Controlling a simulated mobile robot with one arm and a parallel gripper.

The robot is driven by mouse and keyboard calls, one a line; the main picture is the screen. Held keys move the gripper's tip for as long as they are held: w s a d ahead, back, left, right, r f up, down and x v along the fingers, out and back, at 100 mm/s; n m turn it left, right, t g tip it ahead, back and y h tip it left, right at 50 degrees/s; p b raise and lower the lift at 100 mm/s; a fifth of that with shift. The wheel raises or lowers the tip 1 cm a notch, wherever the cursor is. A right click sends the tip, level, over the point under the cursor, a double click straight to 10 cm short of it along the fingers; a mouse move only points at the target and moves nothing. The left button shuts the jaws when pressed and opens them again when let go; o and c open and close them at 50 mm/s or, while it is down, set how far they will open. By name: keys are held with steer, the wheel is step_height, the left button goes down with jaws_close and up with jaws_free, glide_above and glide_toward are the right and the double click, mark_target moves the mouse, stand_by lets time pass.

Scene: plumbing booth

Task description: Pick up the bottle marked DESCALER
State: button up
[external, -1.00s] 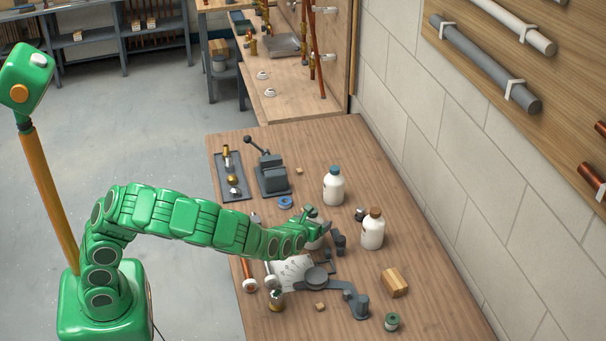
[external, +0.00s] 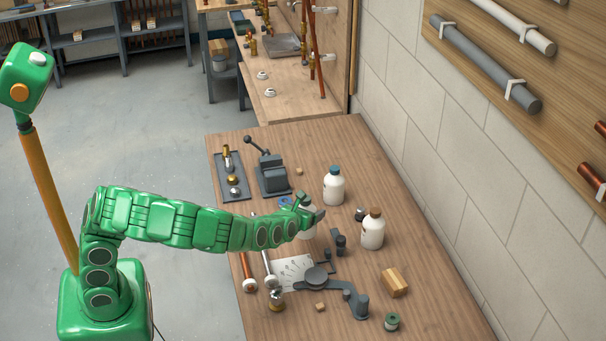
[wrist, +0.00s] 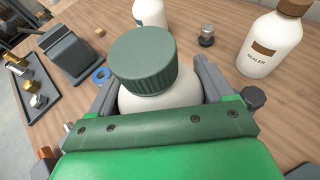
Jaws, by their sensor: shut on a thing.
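My gripper (external: 308,213) is shut on a white bottle with a dark green ribbed cap; the bottle (external: 307,233) is mostly hidden by my gripper in the external view. In the wrist view the green-capped bottle (wrist: 160,98) stands between the two fingers (wrist: 157,90), and its label is out of sight.
The wooden workbench (external: 430,290) also holds a vise (external: 271,172), a tray of brass fittings (external: 231,178), a blue tape ring (wrist: 101,75), a grey pipe tool (external: 340,287), a wood block (external: 394,283) and a green-topped tin (external: 392,321).

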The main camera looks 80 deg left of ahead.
mark_target(300, 204)
steer(key=s+r, duration=0.1)
steer(key=r, duration=0.1)
steer(key=s+r, duration=0.1)
steer(key=shift+s+d+r, duration=0.25)
steer(key=shift+s+r, duration=0.05)
steer(key=shift+s, duration=0.05)
steer(key=s+d+r, duration=0.1)
steer(key=s+r, duration=0.2)
steer(key=s, duration=0.5)
steer(key=shift+s+d+r, duration=0.2)
steer(key=shift+d+r, duration=0.1)
steer(key=shift+d, duration=0.1)
